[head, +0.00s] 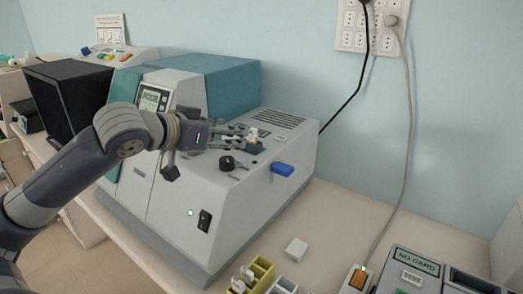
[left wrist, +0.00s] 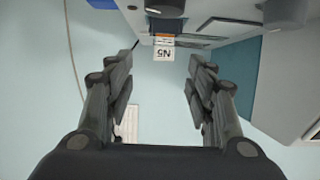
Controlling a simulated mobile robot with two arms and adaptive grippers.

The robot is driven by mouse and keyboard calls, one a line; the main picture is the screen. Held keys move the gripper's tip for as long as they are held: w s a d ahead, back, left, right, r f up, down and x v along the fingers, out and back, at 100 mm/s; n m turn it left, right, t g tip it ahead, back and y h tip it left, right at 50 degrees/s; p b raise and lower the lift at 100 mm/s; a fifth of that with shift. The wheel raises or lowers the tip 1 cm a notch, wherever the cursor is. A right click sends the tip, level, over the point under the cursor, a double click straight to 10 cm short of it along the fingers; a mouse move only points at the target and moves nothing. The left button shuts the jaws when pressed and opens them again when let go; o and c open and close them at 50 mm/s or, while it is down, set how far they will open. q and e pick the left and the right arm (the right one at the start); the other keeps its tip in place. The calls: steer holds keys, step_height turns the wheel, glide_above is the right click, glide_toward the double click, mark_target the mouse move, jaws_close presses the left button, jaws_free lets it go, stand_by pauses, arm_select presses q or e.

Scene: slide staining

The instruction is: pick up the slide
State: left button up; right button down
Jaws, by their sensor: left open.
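The slide (head: 252,135) shows as a small pale piece standing at a dark slot on top of the grey machine (head: 262,200). In the left wrist view the slide (left wrist: 164,53) has a white label with upside-down black characters, perhaps "N5", and an orange band. My left gripper (head: 240,138) reaches in from the left, just above the machine's top, with its fingertips close to the slide. In the left wrist view the gripper (left wrist: 163,68) is open, with the slide between and slightly beyond the fingertips. I cannot tell whether either finger touches it. My right gripper is not in view.
A black knob (head: 227,162) and a blue tab (head: 283,169) are near the slot. The teal housing (head: 215,83) rises behind my gripper. A yellow rack (head: 262,271), a small white block (head: 296,249) and a grey device (head: 415,262) stand on the bench in front.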

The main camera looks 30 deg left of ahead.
mark_target(251, 130)
arm_select(q)
steer(key=shift+w+f, duration=0.15)
steer(key=shift+w, duration=0.4)
steer(key=shift+w+d+f+p, duration=0.1)
steer(key=shift+w+f+p, duration=0.05)
steer(key=shift+w+p, duration=0.6)
steer(key=shift+w+f+p, duration=0.1)
steer(key=shift+w+p, duration=0.05)
steer(key=shift+p, duration=0.2)
steer(key=shift+w+f, duration=0.1)
steer(key=shift+w, duration=0.2)
steer(key=shift+w+d+f+p, duration=0.1)
steer(key=shift+w+f+p, duration=0.2)
steer(key=shift+w+p, duration=0.5)
steer(key=shift+s+f, duration=0.1)
steer(key=shift+f, duration=0.1)
steer(key=shift+w+r+p, duration=0.15)
steer(key=shift+w+p, duration=0.15)
steer(key=shift+p, duration=0.4)
steer(key=p+x, duration=0.3)
steer(key=x, duration=0.1)
steer(key=shift+w+a+r, duration=0.2)
steer(key=shift+a+r, duration=0.05)
steer(key=shift+a, duration=0.05)
steer(key=shift+w+f, duration=0.25)
steer(key=shift+w, duration=0.05)
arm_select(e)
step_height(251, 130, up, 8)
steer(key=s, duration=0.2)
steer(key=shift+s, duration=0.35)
